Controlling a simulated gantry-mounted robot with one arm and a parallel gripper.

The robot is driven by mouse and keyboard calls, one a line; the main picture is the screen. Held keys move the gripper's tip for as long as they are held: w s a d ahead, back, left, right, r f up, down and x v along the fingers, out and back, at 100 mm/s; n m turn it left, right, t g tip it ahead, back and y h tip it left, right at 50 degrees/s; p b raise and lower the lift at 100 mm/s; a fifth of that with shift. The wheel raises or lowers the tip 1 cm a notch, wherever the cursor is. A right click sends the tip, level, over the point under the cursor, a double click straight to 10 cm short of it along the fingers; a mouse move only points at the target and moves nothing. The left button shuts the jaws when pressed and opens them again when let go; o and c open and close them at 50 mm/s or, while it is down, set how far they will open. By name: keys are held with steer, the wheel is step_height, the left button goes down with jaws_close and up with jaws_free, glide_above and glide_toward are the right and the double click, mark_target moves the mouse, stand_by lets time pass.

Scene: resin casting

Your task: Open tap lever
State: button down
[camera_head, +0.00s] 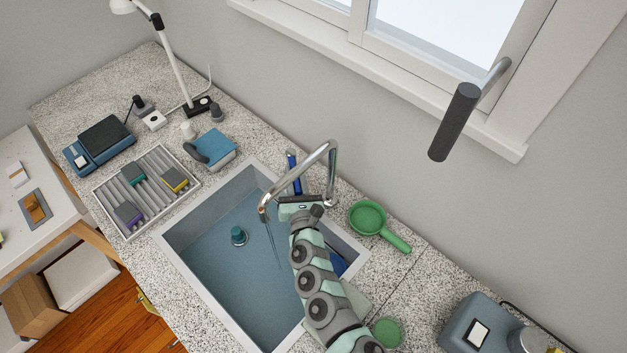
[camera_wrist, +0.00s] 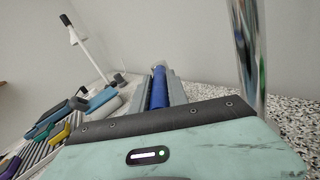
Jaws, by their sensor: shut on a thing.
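The chrome tap (camera_head: 322,152) arches over the blue-grey sink (camera_head: 215,215) from its back edge. A thin streak runs down below its spout into the sink, looking like water. The blue tap lever (camera_head: 292,160) stands beside the tap's upright pipe. My gripper (camera_head: 295,185) reaches over the sink to the lever. In the wrist view my gripper (camera_wrist: 159,88) is shut on the blue lever (camera_wrist: 158,86), with one grey finger on each side. The chrome pipe (camera_wrist: 246,60) rises close to the right of the fingers. The lever's base is hidden behind my gripper body.
A teal plug-like piece (camera_head: 238,235) sits in the sink. A green strainer (camera_head: 368,216) lies right of the sink. A grey rack (camera_head: 150,215) with several coloured blocks, a blue box (camera_head: 218,143) and a scale (camera_head: 98,145) stand left. A window (camera_head: 440,50) is behind.

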steer(key=shift+d+f+y, duration=0.1)
steer(key=shift+y, duration=0.2)
steer(key=c, duration=1.3)
jaws_free()
steer(key=s+d, duration=0.1)
steer(key=s, duration=0.6)
steer(key=shift+s+d+p, duration=0.15)
steer(key=shift+d+p, duration=0.05)
steer(key=shift+p, duration=0.25)
steer(key=shift+c, duration=0.2)
